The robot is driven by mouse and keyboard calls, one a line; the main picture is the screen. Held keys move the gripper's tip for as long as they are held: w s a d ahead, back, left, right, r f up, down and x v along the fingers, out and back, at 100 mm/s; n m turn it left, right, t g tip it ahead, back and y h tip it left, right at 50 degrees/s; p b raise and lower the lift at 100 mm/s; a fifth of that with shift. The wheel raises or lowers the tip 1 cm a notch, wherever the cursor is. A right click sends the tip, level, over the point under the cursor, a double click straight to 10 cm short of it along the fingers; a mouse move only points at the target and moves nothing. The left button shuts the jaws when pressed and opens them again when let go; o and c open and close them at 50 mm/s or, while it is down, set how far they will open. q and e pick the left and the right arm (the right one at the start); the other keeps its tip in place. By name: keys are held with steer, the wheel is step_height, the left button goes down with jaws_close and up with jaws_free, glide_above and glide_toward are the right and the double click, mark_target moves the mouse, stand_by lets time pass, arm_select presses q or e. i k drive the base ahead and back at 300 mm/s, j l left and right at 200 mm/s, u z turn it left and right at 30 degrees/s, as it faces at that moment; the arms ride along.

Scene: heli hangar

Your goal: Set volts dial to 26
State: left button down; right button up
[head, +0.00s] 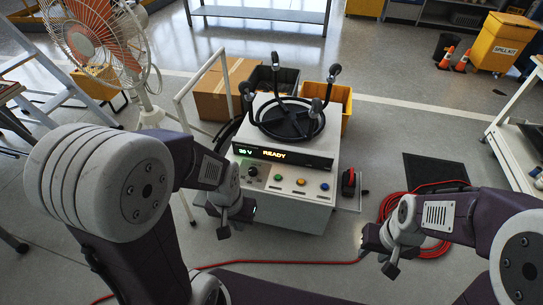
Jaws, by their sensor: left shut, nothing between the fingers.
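The power unit (270,205) is a pale cart-like box with a sloped control panel. Its display (280,155) shows a small green reading that looks like 30 V, and READY in amber. The volts dial (252,171) appears to be the dark round knob at the panel's left end; its pointer is too small to read. Green (277,177), orange (300,182) and blue (324,186) buttons sit to its right. My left gripper (236,220) is shut and empty, below and left of the dial, in front of the unit. My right gripper (378,257) is far right of the panel, over the floor; its fingers are unclear.
A black ring with upright posts (290,120) tops the unit. A fan (95,35), cardboard box (212,100) and yellow bin (340,97) stand behind or beside it. A red cable (300,262) crosses the floor to a coil at right. Floor in front is otherwise clear.

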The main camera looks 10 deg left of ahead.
mark_target(252, 171)
steer(key=i+j, duration=0.3)
steer(key=j, duration=0.15)
steer(key=i+j, duration=0.25)
steer(key=j, duration=0.2)
steer(key=i+j, duration=0.3)
steer(key=j, duration=0.15)
